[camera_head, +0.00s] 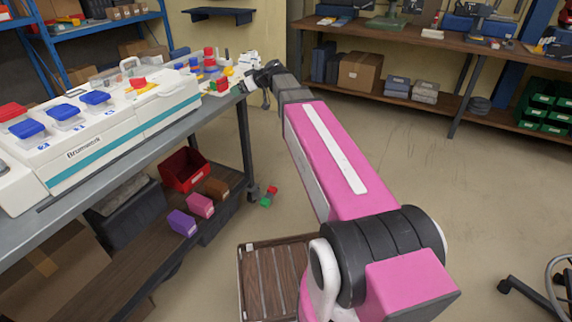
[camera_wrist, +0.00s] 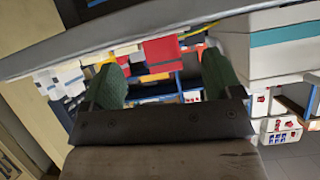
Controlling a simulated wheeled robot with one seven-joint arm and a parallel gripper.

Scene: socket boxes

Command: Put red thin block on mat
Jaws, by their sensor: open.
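My gripper (camera_head: 258,76) is at the far right end of the workbench in the head view, small and partly hidden by my arm. In the wrist view my gripper (camera_wrist: 165,76) has its two green fingers wide apart with nothing held between them. A red block (camera_wrist: 163,50) shows beyond and between the fingers; I cannot tell its thickness. In the head view small red and green blocks (camera_head: 219,85) lie on the bench end, just left of the gripper. I cannot make out which is the red thin block, and no mat is clearly recognisable.
A long white unit with blue and red lids (camera_head: 120,125) fills much of the bench (camera_head: 150,144). More small coloured pieces stand behind it. A red bin (camera_head: 185,170) sits on the shelf below. A red and green piece (camera_head: 268,197) lies on the floor. Open floor lies right of the bench.

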